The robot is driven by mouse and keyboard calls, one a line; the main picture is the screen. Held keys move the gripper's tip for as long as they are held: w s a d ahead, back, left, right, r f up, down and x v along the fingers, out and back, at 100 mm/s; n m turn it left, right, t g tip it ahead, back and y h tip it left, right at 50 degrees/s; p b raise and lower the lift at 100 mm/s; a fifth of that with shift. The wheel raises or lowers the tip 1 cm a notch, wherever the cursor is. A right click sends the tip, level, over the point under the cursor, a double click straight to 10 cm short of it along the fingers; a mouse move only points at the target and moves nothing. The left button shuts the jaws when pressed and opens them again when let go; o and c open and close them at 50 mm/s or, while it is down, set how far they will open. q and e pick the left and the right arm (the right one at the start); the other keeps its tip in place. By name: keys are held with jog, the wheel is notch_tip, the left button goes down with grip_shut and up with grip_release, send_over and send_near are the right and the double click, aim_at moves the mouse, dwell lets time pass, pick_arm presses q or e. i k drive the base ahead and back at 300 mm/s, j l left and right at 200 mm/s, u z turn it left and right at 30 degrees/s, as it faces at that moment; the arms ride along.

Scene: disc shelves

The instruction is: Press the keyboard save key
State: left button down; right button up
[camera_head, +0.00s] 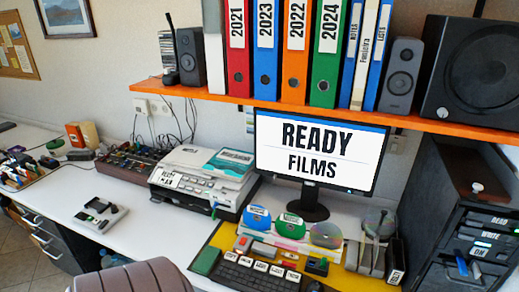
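A dark keyboard (246,278) lies on a yellow mat (207,250) at the bottom middle, partly cut off by the lower edge. A row of several white labelled keys (261,267) runs along its back; the labels are too small for me to tell which is the save key. The monitor (318,150) behind it reads "READY FILMS". Neither of my grippers is in view.
Discs (326,234), coloured cases (258,218) and small blocks crowd the mat behind the keyboard. A printer (203,178) stands left of the monitor, a dark drawer cabinet (470,240) at right. A chair back (135,277) is in front. An orange shelf (200,92) with binders hangs above.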

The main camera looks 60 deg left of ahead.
aim_at(262, 267)
jog(key=u, duration=1.35)
